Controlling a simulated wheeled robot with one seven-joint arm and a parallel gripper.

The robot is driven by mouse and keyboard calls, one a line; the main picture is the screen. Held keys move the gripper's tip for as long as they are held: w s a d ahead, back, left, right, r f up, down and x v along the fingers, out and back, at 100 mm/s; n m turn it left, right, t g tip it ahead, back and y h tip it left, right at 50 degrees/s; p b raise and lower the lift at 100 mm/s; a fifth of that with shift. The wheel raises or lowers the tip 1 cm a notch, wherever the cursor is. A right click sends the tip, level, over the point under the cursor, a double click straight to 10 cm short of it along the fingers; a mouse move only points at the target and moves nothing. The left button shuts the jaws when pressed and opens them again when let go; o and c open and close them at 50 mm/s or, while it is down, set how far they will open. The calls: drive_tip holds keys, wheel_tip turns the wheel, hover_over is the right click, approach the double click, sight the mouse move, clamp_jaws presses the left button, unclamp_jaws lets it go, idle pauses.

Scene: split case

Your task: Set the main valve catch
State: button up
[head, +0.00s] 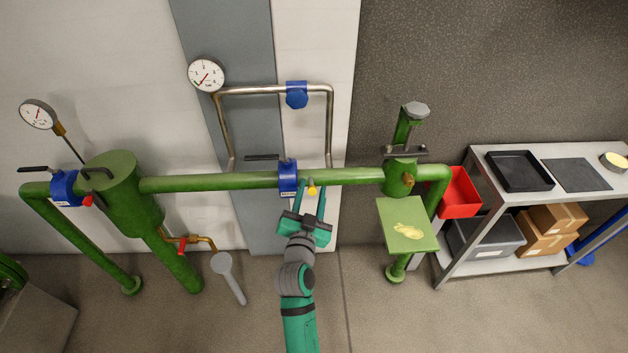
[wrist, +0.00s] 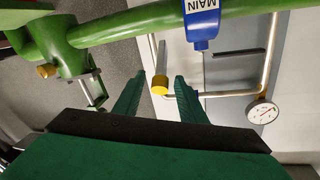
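The main valve (head: 288,178) is a blue body on the green horizontal pipe; its tag reads MAIN in the wrist view (wrist: 202,22). Its dark lever (head: 262,157) points left, along the pipe. A small yellow knob (head: 311,189), apparently the catch, sits just right of the valve. The wrist view shows this yellow knob (wrist: 159,84) between my two green fingers. My gripper (head: 308,192) is open below the pipe, fingers pointing up at the knob. Space shows between the knob and each finger in the wrist view (wrist: 161,76). Contact is not visible.
A blue bypass valve (head: 296,95) and a gauge (head: 206,75) are on the steel loop above. A green strainer (head: 118,190) stands left. A green plate (head: 407,225) juts out at right, near a red bin (head: 459,195) and a shelf table (head: 546,150).

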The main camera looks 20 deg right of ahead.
drive_tip(key=x, duration=0.4)
drive_tip(key=shift+w+d, duration=0.1)
drive_tip(key=shift+w, duration=0.2)
clamp_jaws()
drive_tip(key=shift+d, duration=0.1)
